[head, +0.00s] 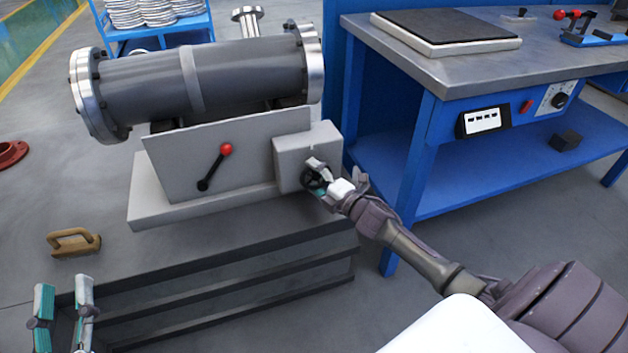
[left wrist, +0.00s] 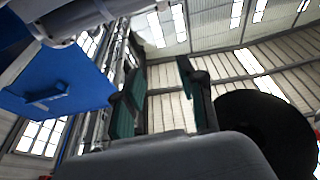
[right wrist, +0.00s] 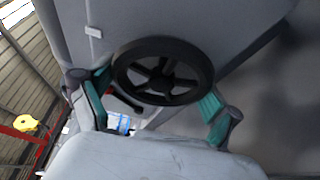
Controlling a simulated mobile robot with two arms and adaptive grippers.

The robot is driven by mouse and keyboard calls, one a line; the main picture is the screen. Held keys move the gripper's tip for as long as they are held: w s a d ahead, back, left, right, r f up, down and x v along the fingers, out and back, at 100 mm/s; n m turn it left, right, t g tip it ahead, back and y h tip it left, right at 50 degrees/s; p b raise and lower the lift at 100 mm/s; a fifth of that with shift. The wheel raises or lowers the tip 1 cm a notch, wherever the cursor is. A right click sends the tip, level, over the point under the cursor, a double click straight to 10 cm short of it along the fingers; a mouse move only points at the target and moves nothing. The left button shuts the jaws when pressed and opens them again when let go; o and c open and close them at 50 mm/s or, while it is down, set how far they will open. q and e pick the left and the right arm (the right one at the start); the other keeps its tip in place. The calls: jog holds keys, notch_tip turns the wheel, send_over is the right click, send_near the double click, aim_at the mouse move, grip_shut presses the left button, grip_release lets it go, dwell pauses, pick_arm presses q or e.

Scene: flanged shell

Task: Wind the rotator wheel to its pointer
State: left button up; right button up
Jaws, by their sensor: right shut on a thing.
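The rotator wheel (head: 311,180) is a small dark handwheel on the front of a light grey box (head: 291,157). In the right wrist view the black spoked wheel (right wrist: 161,83) fills the space between the fingers. My right gripper (head: 325,180) is shut on the wheel, with teal pads at opposite sides of its rim; it also shows in the right wrist view (right wrist: 157,92). A small pale mark (right wrist: 93,31) on the box may be the pointer. My left gripper (head: 63,300) is open and empty at the lower left, away from the wheel; its parted fingers show in the left wrist view (left wrist: 160,80).
A grey flanged shell (head: 150,88) lies above the rotator base. A red-knobbed lever (head: 215,167) is on the sloped panel. A tan handle-shaped object (head: 74,242) lies at the left of the bench top. A blue workbench (head: 405,130) stands close to my right arm.

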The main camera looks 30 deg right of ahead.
jog(key=m+t, duration=0.1)
jog(key=m, duration=0.1)
jog(key=shift+m+b, duration=0.35)
jog(key=shift+m, duration=0.05)
jog(key=m+t, duration=0.1)
jog(key=m, duration=0.2)
jog(key=shift+d+m+h+b, duration=0.1)
jog(key=shift+m+h+b, duration=0.2)
jog(key=shift+m+h, duration=0.1)
jog(key=m+t, duration=0.1)
jog(key=m, duration=0.3)
jog(key=shift+r+t+h, duration=0.15)
jog(key=shift+t+h, duration=0.25)
pick_arm(q)
jog(key=s+r+t+h, duration=0.1)
jog(key=s+r+t, duration=0.2)
jog(key=r, duration=0.3)
jog(key=shift+s+t+h, duration=0.3)
jog(key=shift+s+t, duration=0.05)
jog(key=shift+t, duration=0.45)
pick_arm(e)
jog(key=shift+d+m+t+h, duration=0.1)
jog(key=shift+m+t+h, duration=0.2)
jog(key=shift+m+h, duration=1.1)
pick_arm(q)
jog(key=shift+r, duration=0.1)
pick_arm(e)
jog(key=shift+m+y, duration=0.4)
jog(key=shift+m, duration=0.2)
